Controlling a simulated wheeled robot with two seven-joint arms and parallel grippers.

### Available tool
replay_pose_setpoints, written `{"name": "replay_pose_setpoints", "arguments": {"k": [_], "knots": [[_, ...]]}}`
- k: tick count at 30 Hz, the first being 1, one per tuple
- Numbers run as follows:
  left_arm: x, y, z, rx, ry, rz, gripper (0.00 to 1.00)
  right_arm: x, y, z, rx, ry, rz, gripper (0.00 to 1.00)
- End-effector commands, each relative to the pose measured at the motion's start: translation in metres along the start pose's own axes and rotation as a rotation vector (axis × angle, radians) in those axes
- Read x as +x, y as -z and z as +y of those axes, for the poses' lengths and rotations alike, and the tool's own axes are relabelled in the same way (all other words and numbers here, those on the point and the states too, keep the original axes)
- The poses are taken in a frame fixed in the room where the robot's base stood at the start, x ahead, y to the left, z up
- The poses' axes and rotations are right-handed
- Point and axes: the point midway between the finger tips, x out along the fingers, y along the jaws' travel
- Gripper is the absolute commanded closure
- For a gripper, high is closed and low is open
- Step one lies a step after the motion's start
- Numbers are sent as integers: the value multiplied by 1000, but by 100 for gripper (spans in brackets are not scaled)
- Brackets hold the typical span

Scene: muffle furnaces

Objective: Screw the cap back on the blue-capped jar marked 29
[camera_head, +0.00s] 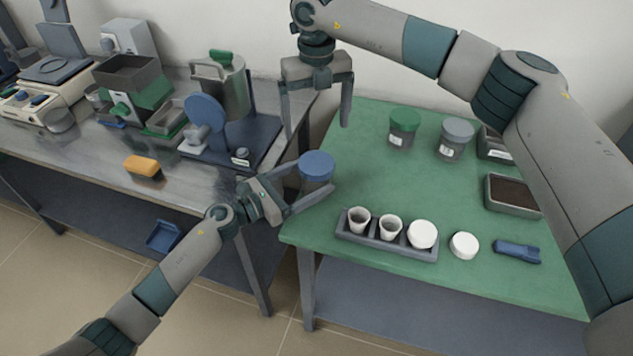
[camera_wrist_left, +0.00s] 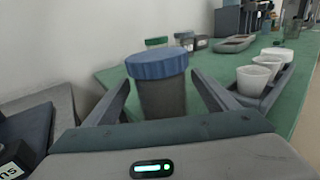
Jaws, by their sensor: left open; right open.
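The blue-capped jar (camera_head: 316,185) stands upright at the left edge of the green table. Its ribbed blue cap (camera_head: 317,163) sits on top; I cannot tell whether it is screwed tight. No number shows on the jar. My left gripper (camera_head: 316,181) is open, with one finger on each side of the jar body. The left wrist view shows the jar (camera_wrist_left: 163,98) between the two spread fingers (camera_wrist_left: 163,92), with gaps on both sides. My right gripper (camera_head: 317,128) is open and empty, pointing down above the jar in the head view.
A green-capped jar (camera_head: 404,130) and a grey-capped jar (camera_head: 455,140) stand farther back. A grey rack (camera_head: 345,234) with white cups is at the front, beside a white lid (camera_head: 464,245) and a blue tool (camera_head: 517,252). A metal bench (camera_head: 80,155) with equipment adjoins at left.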

Motion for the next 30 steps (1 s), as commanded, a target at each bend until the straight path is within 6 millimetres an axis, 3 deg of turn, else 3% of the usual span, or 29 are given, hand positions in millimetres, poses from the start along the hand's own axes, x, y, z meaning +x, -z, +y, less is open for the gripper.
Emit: {"name": "replay_pose_setpoints", "arguments": {"k": [18,24,30], "knots": [[-119,4,0,-1,1,2,21,35,0,0,0,0,0,9],[-144,3,0,-2,0,2,21,42,0,0,0,0,0,9],[-152,1,0,-1,1,1,21,43,0,0,0,0,0,9]]}}
